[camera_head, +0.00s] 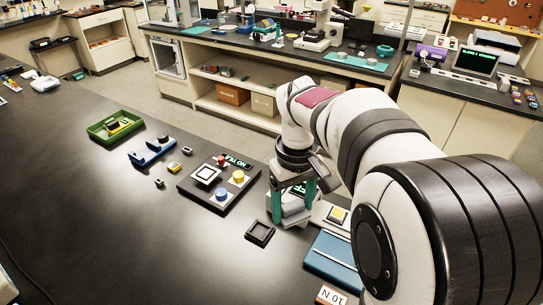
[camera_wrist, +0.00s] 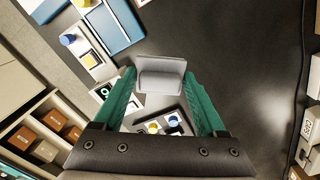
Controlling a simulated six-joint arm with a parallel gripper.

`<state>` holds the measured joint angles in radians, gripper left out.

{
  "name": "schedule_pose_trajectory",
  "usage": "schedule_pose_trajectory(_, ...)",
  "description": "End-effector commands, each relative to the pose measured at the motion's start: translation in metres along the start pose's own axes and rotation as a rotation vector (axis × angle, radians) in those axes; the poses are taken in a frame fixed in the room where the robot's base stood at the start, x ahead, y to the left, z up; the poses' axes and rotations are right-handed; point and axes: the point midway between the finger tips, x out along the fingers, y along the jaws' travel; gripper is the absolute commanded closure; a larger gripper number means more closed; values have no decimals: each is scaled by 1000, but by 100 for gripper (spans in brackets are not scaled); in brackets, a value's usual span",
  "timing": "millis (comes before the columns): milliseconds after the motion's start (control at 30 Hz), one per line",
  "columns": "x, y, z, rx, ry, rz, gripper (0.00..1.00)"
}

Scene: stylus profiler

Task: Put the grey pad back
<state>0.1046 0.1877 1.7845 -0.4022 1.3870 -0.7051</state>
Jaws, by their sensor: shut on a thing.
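The grey pad (camera_wrist: 162,80) is a light grey block with a raised lip, held between the teal fingers of my gripper (camera_wrist: 158,74) in the wrist view. In the head view my gripper (camera_head: 292,200) points down, with the grey pad (camera_head: 294,209) between its fingers above the dark bench, beside the button board. The fingers hide part of the pad. An empty black square tray (camera_head: 259,233) lies on the bench just left of and nearer than the gripper. I cannot tell how high the pad is above the bench.
A dark board (camera_head: 215,199) with coloured knobs lies left of my gripper. A blue box (camera_head: 334,256) and a white device (camera_head: 330,214) with a yellow button stand to the right. A blue holder (camera_head: 152,154) and green tray (camera_head: 102,131) are farther left. The near left bench is clear.

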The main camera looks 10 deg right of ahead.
Motion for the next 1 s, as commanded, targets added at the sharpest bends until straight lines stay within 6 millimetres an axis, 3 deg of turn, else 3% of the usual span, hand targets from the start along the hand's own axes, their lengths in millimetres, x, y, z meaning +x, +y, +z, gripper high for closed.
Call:
schedule_pose_trajectory(200,85,65,26,-353,-5,-10,100)
schedule_pose_trajectory(300,112,84,41,-486,1,-9,100)
schedule_pose_trajectory(400,128,91,46,-558,7,-6,100)
schedule_pose_trajectory(467,136,86,41,-578,7,-6,100)
schedule_pose_trajectory(800,191,26,-32,-581,8,-4,100)
schedule_pose_trajectory(933,203,19,-41,-577,8,-4,100)
schedule_pose_trajectory(1000,218,18,-41,-576,6,-5,100)
